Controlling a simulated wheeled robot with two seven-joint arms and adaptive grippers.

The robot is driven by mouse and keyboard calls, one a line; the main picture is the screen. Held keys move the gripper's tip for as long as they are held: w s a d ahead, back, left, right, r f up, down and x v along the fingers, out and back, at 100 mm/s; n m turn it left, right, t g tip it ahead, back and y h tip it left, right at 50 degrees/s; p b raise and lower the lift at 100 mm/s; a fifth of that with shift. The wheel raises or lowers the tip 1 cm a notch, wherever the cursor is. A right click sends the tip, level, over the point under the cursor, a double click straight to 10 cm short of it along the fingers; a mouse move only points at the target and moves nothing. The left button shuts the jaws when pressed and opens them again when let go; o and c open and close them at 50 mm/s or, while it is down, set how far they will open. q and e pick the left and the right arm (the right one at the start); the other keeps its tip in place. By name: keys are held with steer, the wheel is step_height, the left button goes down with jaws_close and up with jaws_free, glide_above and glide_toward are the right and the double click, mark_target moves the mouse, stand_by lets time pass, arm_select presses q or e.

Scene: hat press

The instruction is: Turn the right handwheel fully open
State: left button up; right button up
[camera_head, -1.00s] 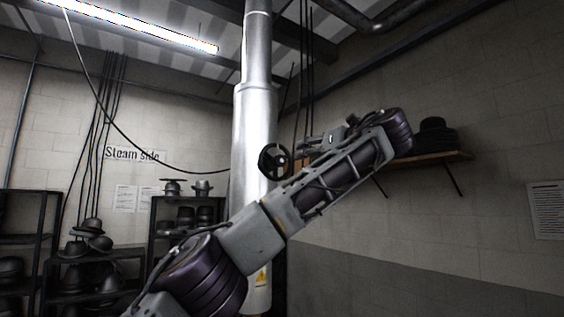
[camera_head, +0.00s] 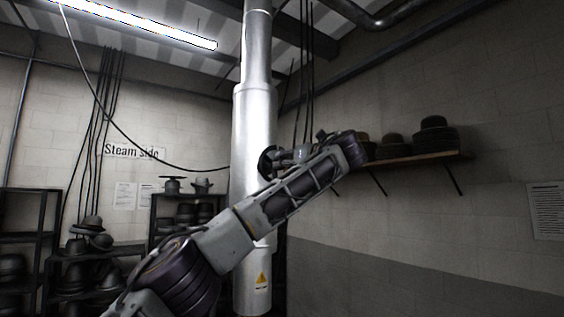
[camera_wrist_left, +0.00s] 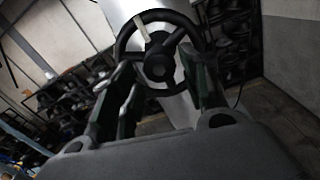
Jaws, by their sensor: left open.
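The dark round handwheel (camera_head: 265,161) sits on the front of the pale metal column (camera_head: 255,115). In the head view its right part is hidden behind my left gripper (camera_head: 285,156). The left wrist view shows the handwheel (camera_wrist_left: 157,68) face-on, with a dark rim, a round hub and a pale mark across the upper rim. My left gripper (camera_wrist_left: 160,88) is open and empty. Its two fingers stand to the left and right of the hub, overlapping the lower part of the wheel in the picture. I cannot tell whether they touch it. My right gripper is out of view.
A wall shelf (camera_head: 425,158) with hats is to the right, behind my wrist. Dark racks (camera_head: 105,255) of hats stand at the left under the "Steam side" sign (camera_head: 132,150). A yellow warning label (camera_head: 261,279) is low on the column.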

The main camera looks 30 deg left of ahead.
arm_select(q)
steer(key=x, duration=0.3)
steer(key=shift+a+p, duration=0.1)
steer(key=shift+p, duration=0.3)
steer(key=c, duration=0.8)
